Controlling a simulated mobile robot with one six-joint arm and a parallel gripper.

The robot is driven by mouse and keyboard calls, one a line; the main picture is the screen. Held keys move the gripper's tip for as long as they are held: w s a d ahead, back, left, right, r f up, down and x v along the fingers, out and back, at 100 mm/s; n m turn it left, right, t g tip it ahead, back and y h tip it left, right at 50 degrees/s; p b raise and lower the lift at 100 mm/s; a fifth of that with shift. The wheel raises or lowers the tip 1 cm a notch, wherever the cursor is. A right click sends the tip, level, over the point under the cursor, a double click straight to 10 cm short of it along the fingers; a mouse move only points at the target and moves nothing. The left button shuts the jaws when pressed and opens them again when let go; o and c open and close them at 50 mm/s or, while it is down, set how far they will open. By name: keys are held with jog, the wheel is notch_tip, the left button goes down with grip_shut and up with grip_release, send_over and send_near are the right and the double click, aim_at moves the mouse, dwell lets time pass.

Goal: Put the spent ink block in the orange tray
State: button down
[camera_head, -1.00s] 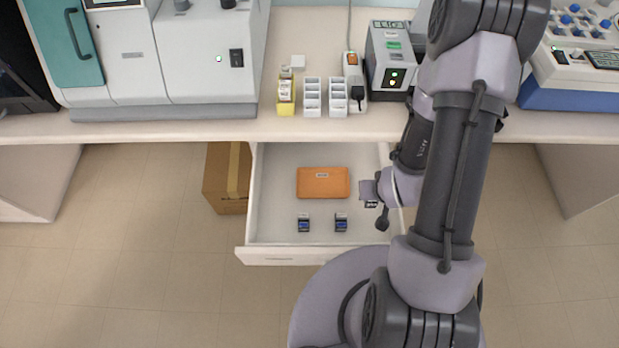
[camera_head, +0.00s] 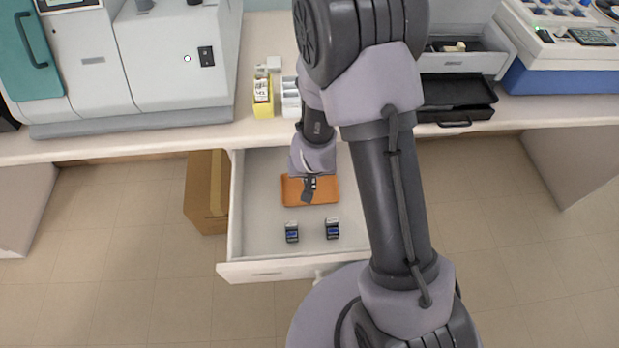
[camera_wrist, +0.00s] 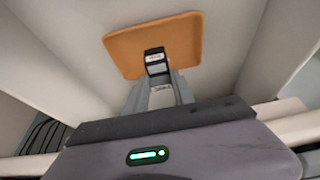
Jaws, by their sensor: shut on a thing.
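The orange tray (camera_head: 325,197) lies in the open drawer, and it also fills the upper middle of the wrist view (camera_wrist: 185,35). My gripper (camera_head: 309,190) is over the tray, toward its left part in the head view. In the wrist view my gripper (camera_wrist: 158,82) is shut on a small black ink block (camera_wrist: 156,61) with pale labels. The block shows against the tray, and I cannot tell whether it touches it. In the head view the held block is hard to make out against my dark fingers.
Two small black and blue ink blocks, one on the left (camera_head: 292,232) and one on the right (camera_head: 332,229), stand in front of the tray in the open drawer (camera_head: 262,245). A yellow holder (camera_head: 263,108) stands on the bench above. A cardboard box (camera_head: 207,190) is left of the drawer.

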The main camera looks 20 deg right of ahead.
notch_tip(320, 180, down, 4)
jog(key=b, duration=0.3)
jog(key=shift+r, duration=0.25)
jog(key=shift+f, duration=0.1)
jog(key=c, duration=1.5)
grip_release()
jog(key=shift+f, duration=0.15)
jog(key=o, duration=0.4)
jog(key=shift+o, duration=0.2)
